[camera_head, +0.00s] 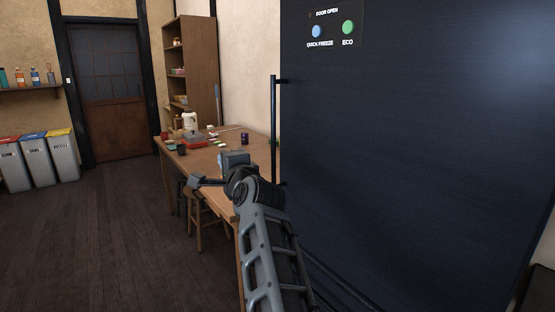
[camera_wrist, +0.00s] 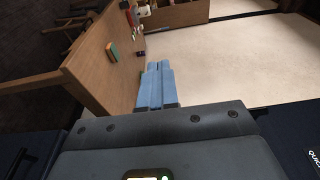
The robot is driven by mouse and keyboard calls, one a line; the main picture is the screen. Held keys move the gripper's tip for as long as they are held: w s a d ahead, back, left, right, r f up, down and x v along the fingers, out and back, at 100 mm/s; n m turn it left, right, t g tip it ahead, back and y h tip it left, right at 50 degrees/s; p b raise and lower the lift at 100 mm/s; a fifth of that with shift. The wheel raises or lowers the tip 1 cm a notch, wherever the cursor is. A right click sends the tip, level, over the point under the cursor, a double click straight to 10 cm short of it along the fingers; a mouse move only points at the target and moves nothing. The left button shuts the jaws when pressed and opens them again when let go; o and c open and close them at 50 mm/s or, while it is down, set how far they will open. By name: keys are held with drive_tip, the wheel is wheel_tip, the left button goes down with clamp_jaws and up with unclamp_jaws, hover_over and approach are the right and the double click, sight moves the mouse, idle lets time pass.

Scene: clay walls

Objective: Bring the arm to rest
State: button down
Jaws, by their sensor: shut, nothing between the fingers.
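My gripper (camera_wrist: 158,66) shows in the wrist view as two blue-grey fingers lying side by side, shut with nothing between them. In the head view my arm reaches forward from the bottom centre, bent at a dark joint, in front of the near part of the wooden table (camera_head: 215,160). The gripper's fingers are mostly hidden there behind the arm. In the wrist view the table (camera_wrist: 98,58) appears tilted, to the left of the fingers, and the fingers look clear of it.
A dark fridge (camera_head: 420,150) with a long vertical handle (camera_head: 274,125) stands close on the right. A stool (camera_head: 205,222) is beside the table. Several bins (camera_head: 35,160) stand at the left, near a door (camera_head: 105,90). The floor (camera_head: 100,240) at the left is clear.

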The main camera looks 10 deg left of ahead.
drive_tip(key=s+d+f+n+t+h+p, duration=0.1)
drive_tip(key=s+d+f+h, duration=0.15)
drive_tip(key=d+f, duration=0.7)
drive_tip(key=s+d+f+n+h, duration=0.15)
drive_tip(key=s+d+f, duration=0.25)
drive_tip(key=d+f, duration=0.55)
drive_tip(key=s+d+f+n+h+p, duration=0.1)
drive_tip(key=s+d+f, duration=0.3)
drive_tip(key=s+d, duration=0.35)
drive_tip(key=s+d+f+n+h, duration=0.1)
drive_tip(key=s+d+f+h, duration=0.1)
drive_tip(key=s+d+f, duration=0.55)
drive_tip(key=s+d+r+n+h+p, duration=0.1)
drive_tip(key=s+d+r, duration=0.1)
drive_tip(key=s+d, duration=0.6)
drive_tip(key=s+d+r+n+h, duration=0.1)
drive_tip(key=s+d+n, duration=0.15)
drive_tip(key=s, duration=0.85)
drive_tip(key=s+d+r+n+h, duration=0.1)
drive_tip(key=s+r, duration=0.6)
drive_tip(key=s, duration=0.3)
drive_tip(key=s+d+r+n+h+p, duration=0.1)
drive_tip(key=s+d+r, duration=0.1)
drive_tip(key=s+r, duration=0.5)
drive_tip(key=v, duration=0.2)
drive_tip(key=shift+s+d+p, duration=0.25)
drive_tip(key=shift+s+p, duration=0.05)
drive_tip(key=shift+s, duration=0.1)
